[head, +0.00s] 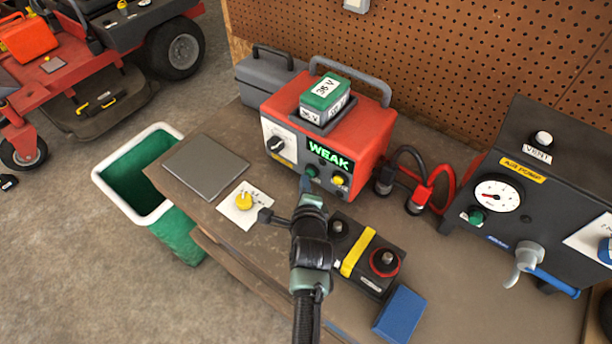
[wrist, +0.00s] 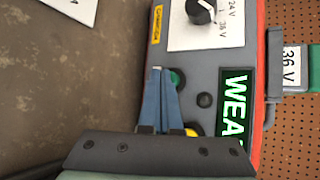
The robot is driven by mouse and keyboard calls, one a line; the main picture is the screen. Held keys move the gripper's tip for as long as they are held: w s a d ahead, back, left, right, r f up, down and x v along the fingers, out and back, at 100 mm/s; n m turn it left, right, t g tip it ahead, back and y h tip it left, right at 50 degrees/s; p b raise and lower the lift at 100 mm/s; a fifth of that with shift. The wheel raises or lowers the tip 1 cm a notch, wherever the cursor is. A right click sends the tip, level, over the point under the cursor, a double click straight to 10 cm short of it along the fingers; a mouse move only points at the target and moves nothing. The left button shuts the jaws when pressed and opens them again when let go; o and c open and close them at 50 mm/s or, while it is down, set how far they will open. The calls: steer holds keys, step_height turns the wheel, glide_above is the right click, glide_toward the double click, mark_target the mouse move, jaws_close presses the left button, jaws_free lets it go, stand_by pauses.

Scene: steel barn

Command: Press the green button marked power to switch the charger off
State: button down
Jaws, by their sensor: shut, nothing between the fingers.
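The red charger (head: 372,135) stands on the workbench, with its lit green display reading WEAK (head: 328,155). The display also shows in the wrist view (wrist: 235,105). The green button (head: 312,171) is on the front panel below the display. In the wrist view the green button (wrist: 179,77) is partly hidden by my fingers. My gripper (head: 306,184) is shut and empty, with its fingertips (wrist: 161,71) close in front of the panel beside the green button. I cannot tell whether they touch it. No power marking is legible.
A yellow button (head: 339,181) is right of the green one, and a dark selector knob (head: 277,144) is left. The air pump (head: 550,175) stands at right. A metal plate (head: 207,167) lies left.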

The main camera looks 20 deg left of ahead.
steer(key=shift+w+d, duration=0.1)
steer(key=shift+w, duration=0.05)
stand_by(0.3)
steer(key=shift+s+a+p, duration=0.2)
steer(key=shift+s+p, duration=0.2)
steer(key=shift+s, duration=0.2)
steer(key=shift+s+a+p, duration=0.2)
steer(key=shift+s+p, duration=0.2)
steer(key=shift+s, duration=0.15)
steer(key=s+p, duration=0.1)
steer(key=s+a+p, duration=0.1)
steer(key=s+p, duration=0.1)
steer(key=s, duration=0.1)
steer(key=shift+a+r, duration=0.15)
steer(key=shift+a, duration=0.15)
steer(key=shift+s+a+p, duration=0.25)
steer(key=shift+s+p, duration=0.35)
steer(key=shift+s, duration=0.2)
